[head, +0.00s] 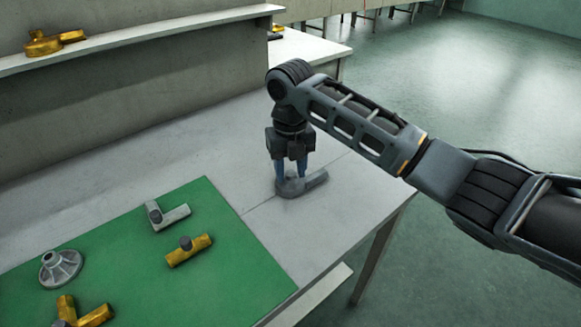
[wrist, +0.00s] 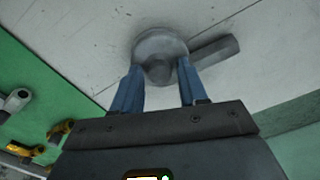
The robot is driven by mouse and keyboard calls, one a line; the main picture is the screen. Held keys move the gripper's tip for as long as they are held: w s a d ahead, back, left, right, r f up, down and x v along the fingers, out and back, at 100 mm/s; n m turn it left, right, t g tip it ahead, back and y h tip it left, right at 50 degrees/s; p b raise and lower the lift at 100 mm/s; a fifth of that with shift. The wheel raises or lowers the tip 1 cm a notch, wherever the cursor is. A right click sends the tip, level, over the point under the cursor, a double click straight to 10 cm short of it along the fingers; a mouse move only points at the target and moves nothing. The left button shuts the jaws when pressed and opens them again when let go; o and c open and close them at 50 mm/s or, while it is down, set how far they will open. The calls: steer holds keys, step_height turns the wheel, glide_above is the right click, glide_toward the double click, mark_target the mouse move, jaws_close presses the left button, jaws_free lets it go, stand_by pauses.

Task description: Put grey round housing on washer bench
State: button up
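The grey round housing (head: 300,186), a round body with a straight side outlet, is at the grey bench surface (head: 345,215), right of the green mat. I cannot tell whether it rests there or is held just above. My gripper (head: 291,172) points straight down over it. In the wrist view, its blue fingertips (wrist: 160,64) stand on both sides of the raised hub of the housing (wrist: 158,44) and appear to press against it. The outlet points right in both views. No sign in view marks which bench is the washer bench.
The green mat (head: 225,255) holds a grey tee piece (head: 172,217), a yellow tee piece (head: 188,250), a grey flanged cone (head: 60,268) and another yellow piece (head: 90,315). A shelf (head: 130,42) bears a yellow housing (head: 44,42). Another bench (head: 310,46) stands behind. Open floor lies right.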

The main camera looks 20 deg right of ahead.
mark_target(291, 173)
steer(key=shift+o, duration=0.7)
steer(key=shift+r, duration=0.1)
step_height(291, 173, up, 12)
stand_by(0.3)
